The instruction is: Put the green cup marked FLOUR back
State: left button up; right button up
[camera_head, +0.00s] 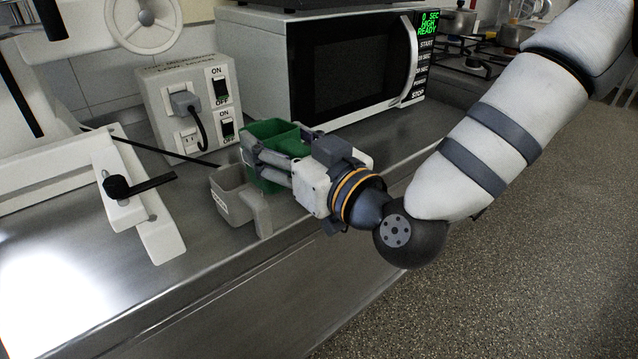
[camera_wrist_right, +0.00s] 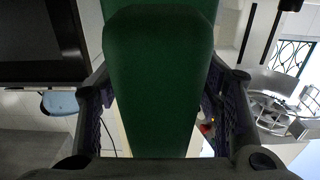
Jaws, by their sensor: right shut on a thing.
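The green cup (camera_head: 270,131) is between the fingers of my right gripper (camera_head: 262,158), beside the front of the microwave. My right gripper is shut on it. In the right wrist view the green cup (camera_wrist_right: 158,75) fills the middle, with a finger on each side. No FLOUR marking shows on the visible faces. The fingers and the grey cup hide its lower part, so I cannot tell whether it touches the counter. My left gripper is not in view.
A grey cup (camera_head: 238,196) with a handle and small label stands just in front of the green cup. The microwave (camera_head: 350,65) and an outlet box (camera_head: 188,100) stand behind. A white machine (camera_head: 140,195) is at left. The steel counter (camera_head: 150,285) is clear in front.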

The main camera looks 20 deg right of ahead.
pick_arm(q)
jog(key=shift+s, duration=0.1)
pick_arm(e)
jog(key=shift+d, duration=0.1)
jog(key=w+d+f+b, duration=0.1)
jog(key=w+d+f, duration=0.1)
jog(key=w+f, duration=0.1)
jog(key=w+d+f+b, duration=0.1)
jog(key=w+d+f, duration=0.1)
jog(key=w, duration=0.3)
jog(key=w+d+f+b, duration=0.1)
jog(key=w+d+f, duration=0.1)
jog(key=w+f, duration=0.2)
jog(key=shift+d+f, duration=0.2)
jog(key=shift+f, duration=0.15)
notch_tip(320, 180, down, 2)
jog(key=shift+w+d+f+b, duration=0.1)
jog(key=shift+w+f+b, duration=0.1)
jog(key=shift+b, duration=0.1)
jog(key=shift+s+f, duration=0.15)
jog(key=shift+f, duration=0.25)
jog(key=o, duration=1.9)
jog(key=shift+f, duration=0.15)
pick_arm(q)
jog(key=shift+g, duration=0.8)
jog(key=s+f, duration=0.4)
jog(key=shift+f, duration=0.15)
pick_arm(e)
jog(key=shift+r, duration=0.2)
